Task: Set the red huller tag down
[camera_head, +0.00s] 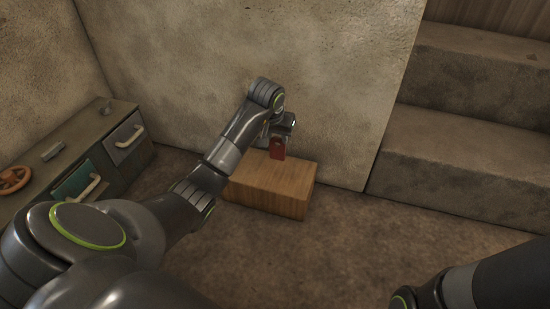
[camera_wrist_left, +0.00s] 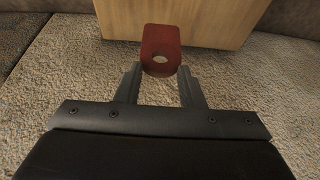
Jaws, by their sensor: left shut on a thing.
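The red huller tag (camera_head: 277,148) is a small red plate with a round hole near one end. My left gripper (camera_head: 281,138) is shut on it and holds it in front of the wooden block, with the tag hanging down in the head view. In the left wrist view the tag (camera_wrist_left: 160,42) sits between the fingertips of the left gripper (camera_wrist_left: 160,72), its holed end toward the gripper. I cannot tell whether the tag touches the block. My right gripper is out of view; only part of the right arm shows at lower right.
A wooden block (camera_head: 272,190) stands on the floor by the wall; it fills the top of the left wrist view (camera_wrist_left: 185,18). A dark cabinet (camera_head: 60,160) with handled drawers and an orange handwheel (camera_head: 13,180) is at left. Stone steps (camera_head: 465,155) rise at right. Floor in front is clear.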

